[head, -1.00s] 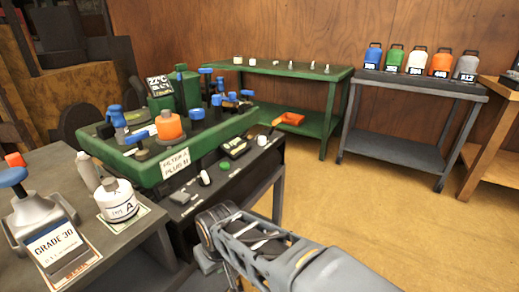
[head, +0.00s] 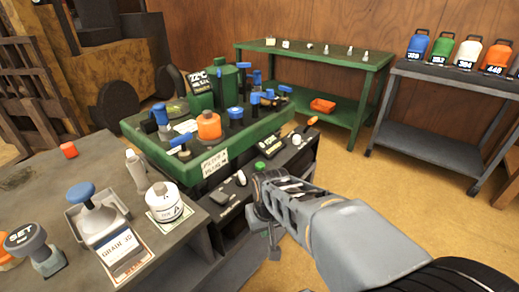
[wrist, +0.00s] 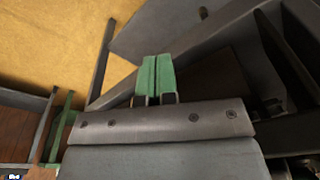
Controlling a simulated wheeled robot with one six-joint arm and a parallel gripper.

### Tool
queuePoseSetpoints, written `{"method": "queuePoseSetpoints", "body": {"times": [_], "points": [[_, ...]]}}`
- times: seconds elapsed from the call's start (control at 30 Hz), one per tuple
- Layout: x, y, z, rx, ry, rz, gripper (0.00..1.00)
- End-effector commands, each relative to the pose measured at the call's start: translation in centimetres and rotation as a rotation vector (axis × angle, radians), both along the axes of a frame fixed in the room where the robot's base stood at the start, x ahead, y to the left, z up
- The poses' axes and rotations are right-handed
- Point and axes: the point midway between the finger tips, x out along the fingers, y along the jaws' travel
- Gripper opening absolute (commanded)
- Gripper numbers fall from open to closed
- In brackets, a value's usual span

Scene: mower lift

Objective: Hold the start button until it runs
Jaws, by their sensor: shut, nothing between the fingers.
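A green button (head: 258,167) sits on the dark panel (head: 228,212) in front of the green bench; I cannot read a label showing it is the start button. In the head view, my wrist (head: 275,195) is just below and in front of it. My gripper's fingertips are not clear there. In the wrist view, my gripper (wrist: 155,78) is shut and empty, its green fingers side by side. The button does not show in the wrist view, and I see no contact with it.
A white knob (head: 240,178) and a small display (head: 270,145) are on the panel. The green bench (head: 215,160) behind holds an orange container (head: 208,125) and blue-topped parts. A grey table (head: 60,200) stands at left. Open floor (head: 350,180) lies right.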

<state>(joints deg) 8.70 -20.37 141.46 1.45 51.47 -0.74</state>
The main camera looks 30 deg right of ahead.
Motion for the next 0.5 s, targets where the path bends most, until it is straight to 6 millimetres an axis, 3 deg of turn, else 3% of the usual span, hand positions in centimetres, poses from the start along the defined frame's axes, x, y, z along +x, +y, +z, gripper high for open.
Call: {"method": "queuePoseSetpoints", "body": {"times": [0.03, 0.27, 0.5], "points": [[0.5, -0.8, 3.7, 0.025, 0.03, -0.053, 0.0], [3.5, -3.4, 10.6, 0.223, 0.137, -0.345, 0.0], [8.0, -6.1, 16.7, 0.514, 0.2, -0.683, 0.0]]}}
